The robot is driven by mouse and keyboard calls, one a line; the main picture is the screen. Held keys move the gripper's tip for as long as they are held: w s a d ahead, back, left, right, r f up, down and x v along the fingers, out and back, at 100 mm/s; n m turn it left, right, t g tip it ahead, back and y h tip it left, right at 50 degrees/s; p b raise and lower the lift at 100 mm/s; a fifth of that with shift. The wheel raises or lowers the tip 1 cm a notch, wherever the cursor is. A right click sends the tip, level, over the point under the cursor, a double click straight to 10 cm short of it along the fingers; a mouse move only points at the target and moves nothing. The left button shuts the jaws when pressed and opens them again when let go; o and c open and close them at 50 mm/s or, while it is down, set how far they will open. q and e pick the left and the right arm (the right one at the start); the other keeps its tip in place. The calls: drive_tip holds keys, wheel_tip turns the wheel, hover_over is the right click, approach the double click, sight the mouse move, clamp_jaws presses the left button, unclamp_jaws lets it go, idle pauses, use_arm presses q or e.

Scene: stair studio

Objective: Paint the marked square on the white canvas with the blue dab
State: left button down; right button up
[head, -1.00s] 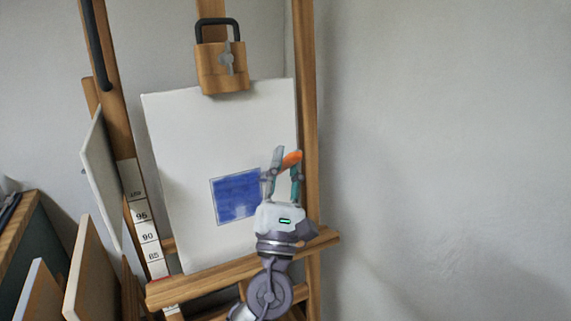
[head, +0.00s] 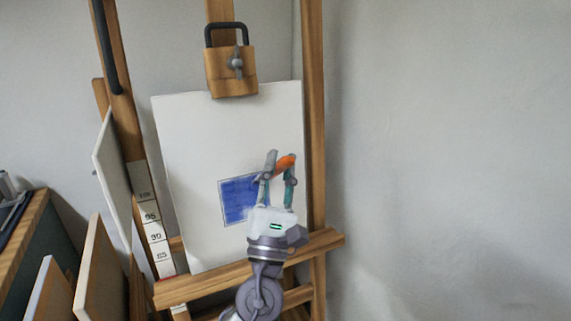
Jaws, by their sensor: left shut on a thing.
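The white canvas (head: 200,130) stands on the wooden easel, slightly tilted. The marked square (head: 236,200) on its lower middle shows blue paint over the part I can see. My left gripper (head: 279,168) is in front of the right side of the square and hides part of it. It is shut on an orange thing (head: 285,162), which shows between its fingertips. I cannot tell if this thing touches the canvas. The blue dab is not in view as a separate thing. My right gripper is not in view.
The easel's ledge (head: 205,285) runs below the canvas, and its right post (head: 314,120) stands close to my gripper. A wooden clamp block (head: 230,72) holds the canvas top. Several boards (head: 98,270) lean at lower left. The right side shows bare wall.

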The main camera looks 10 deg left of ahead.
use_arm(q)
drive_tip(key=s+a, duration=0.5)
drive_tip(key=a, duration=0.2)
drive_tip(key=shift+a+p, duration=0.15)
drive_tip(key=shift+p, duration=0.3)
idle(0.9)
drive_tip(key=s+d+r+p, duration=0.1)
drive_tip(key=s+d, duration=0.2)
drive_tip(key=s, duration=0.2)
drive_tip(key=shift+d, duration=0.2)
idle(0.3)
